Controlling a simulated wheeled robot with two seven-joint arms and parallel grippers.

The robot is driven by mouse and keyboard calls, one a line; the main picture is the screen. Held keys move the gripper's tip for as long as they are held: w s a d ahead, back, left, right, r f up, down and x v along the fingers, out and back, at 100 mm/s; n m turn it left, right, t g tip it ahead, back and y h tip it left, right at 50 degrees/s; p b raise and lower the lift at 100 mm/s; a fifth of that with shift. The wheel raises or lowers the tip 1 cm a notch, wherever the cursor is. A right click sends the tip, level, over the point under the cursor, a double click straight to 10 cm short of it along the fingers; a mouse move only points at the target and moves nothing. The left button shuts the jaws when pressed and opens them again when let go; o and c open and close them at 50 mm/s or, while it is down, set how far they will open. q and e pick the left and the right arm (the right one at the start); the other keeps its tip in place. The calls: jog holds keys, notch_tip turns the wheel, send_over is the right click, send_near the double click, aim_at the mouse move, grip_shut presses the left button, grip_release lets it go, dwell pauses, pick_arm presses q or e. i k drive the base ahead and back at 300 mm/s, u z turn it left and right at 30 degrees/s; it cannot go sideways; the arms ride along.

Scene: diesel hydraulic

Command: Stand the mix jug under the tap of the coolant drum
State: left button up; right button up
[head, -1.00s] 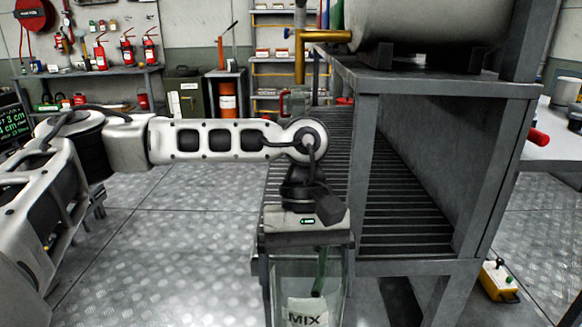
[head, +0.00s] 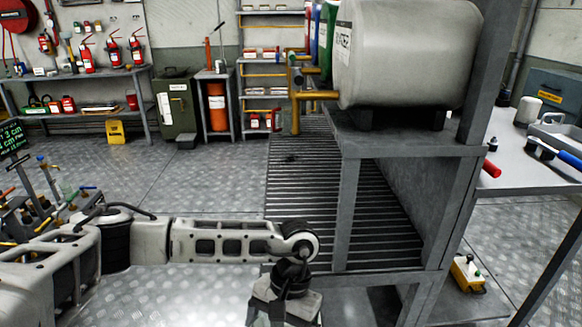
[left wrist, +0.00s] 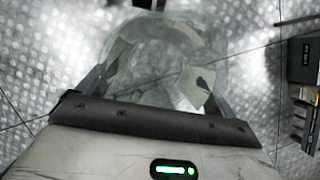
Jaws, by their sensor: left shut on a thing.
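My left gripper (head: 284,312) is at the bottom edge of the head view, in front of the slatted shelf; its fingertips are cut off there. In the left wrist view the clear mix jug (left wrist: 150,48) is between the fingers of that gripper, which is shut on it, above the metal floor. Several drums lie on the upper rack. The nearest is pale grey (head: 405,50) with a brass tap (head: 296,110); its label is only partly legible. I cannot read which is the coolant drum. My right gripper is out of view.
The slatted shelf (head: 310,200) below the taps looks clear, apart from a dark spot near its far end. Floor (head: 200,200) is open to the left. A bench (head: 530,180) stands at right.

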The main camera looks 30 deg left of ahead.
aim_at(291, 175)
jog(key=k, duration=0.5)
jog(key=u, duration=1.8)
jog(key=i, duration=5.55)
jog(key=z, duration=5.15)
